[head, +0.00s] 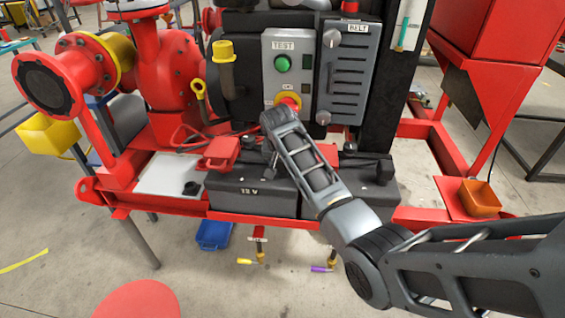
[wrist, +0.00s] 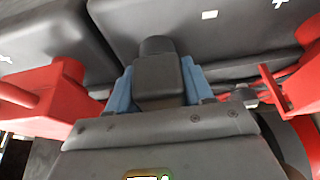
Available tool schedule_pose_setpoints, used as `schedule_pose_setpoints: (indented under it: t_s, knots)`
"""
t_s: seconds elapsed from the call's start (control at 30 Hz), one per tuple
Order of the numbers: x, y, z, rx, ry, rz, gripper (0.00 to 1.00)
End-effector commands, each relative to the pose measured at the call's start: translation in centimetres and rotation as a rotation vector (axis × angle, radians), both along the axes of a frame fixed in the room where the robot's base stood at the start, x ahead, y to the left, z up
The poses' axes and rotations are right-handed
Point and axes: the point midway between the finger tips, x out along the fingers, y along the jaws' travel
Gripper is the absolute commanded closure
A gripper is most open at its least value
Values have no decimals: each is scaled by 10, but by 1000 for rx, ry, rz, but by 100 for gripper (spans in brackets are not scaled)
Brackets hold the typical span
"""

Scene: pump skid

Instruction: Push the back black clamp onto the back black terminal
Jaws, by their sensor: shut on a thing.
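In the wrist view my gripper (wrist: 158,88) has its blue fingertips on both sides of a black clamp (wrist: 157,76) and is shut on it. The clamp is at the edge of the dark battery cases, near the gap between them. The terminal under it is hidden, so I cannot tell whether the clamp is seated. In the head view my forearm covers most of the gripper and the clamp, above the 12 V battery (head: 240,192).
A red clamp (head: 222,152) with a red cable sits left of my wrist in the head view. Red parts flank the gripper closely in the wrist view, left (wrist: 48,92) and right (wrist: 284,92). The test panel (head: 290,70) stands behind.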

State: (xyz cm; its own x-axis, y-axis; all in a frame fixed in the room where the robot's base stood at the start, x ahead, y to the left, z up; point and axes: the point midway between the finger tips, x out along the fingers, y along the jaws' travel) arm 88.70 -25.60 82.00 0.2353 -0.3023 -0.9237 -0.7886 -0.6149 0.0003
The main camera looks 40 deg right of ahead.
Motion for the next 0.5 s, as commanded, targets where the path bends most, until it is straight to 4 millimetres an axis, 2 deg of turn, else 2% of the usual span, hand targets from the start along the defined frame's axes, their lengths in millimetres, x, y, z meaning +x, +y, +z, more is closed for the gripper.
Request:
schedule_pose_setpoints:
  t_s: [0.1,0.13,0.4,0.5]
  knots:
    - [0,0,0,0,0,0,90]
    - [0,0,0,0,0,0,46]
    - [0,0,0,0,0,0,20]
    - [0,0,0,0,0,0,19]
